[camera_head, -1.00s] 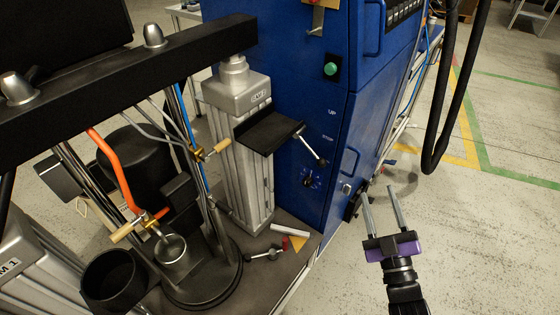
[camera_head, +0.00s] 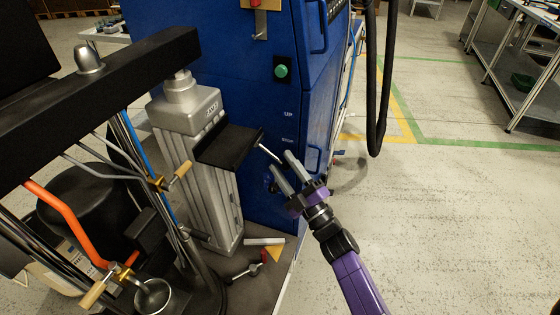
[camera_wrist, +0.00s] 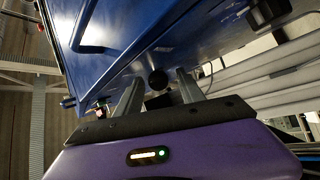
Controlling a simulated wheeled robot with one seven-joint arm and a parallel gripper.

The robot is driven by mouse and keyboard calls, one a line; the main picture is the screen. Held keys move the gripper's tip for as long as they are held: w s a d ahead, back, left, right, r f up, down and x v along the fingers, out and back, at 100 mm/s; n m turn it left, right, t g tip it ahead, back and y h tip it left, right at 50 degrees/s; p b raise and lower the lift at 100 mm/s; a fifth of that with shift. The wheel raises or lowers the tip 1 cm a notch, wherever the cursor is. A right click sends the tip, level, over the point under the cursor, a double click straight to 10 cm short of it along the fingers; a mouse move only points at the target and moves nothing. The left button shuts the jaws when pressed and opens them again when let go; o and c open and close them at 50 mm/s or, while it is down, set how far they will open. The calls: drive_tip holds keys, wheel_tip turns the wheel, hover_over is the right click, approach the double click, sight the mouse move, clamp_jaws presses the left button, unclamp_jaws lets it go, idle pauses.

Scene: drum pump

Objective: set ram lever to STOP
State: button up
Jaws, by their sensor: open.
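The ram lever (camera_head: 268,150) is a thin grey rod on the blue cabinet, slanting down to the right from beside a black plate. The white labels UP (camera_head: 288,114) and STOP (camera_head: 287,140) stand one above the other on the cabinet. The rod's lower end is close to STOP and partly hidden by my fingers. My gripper (camera_head: 281,163) is open at that lower end. In the wrist view a round black knob (camera_wrist: 158,78) shows between my two separated fingers (camera_wrist: 159,82). I cannot tell whether a finger touches it.
The blue cabinet (camera_head: 245,90) carries a green button (camera_head: 281,71). A silver column (camera_head: 190,120) and black plate (camera_head: 229,147) stand left of the lever. A black hose (camera_head: 375,90) hangs at the right. The floor at right is open.

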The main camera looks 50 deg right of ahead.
drive_tip(key=shift+x, duration=0.85)
clamp_jaws()
idle(0.8)
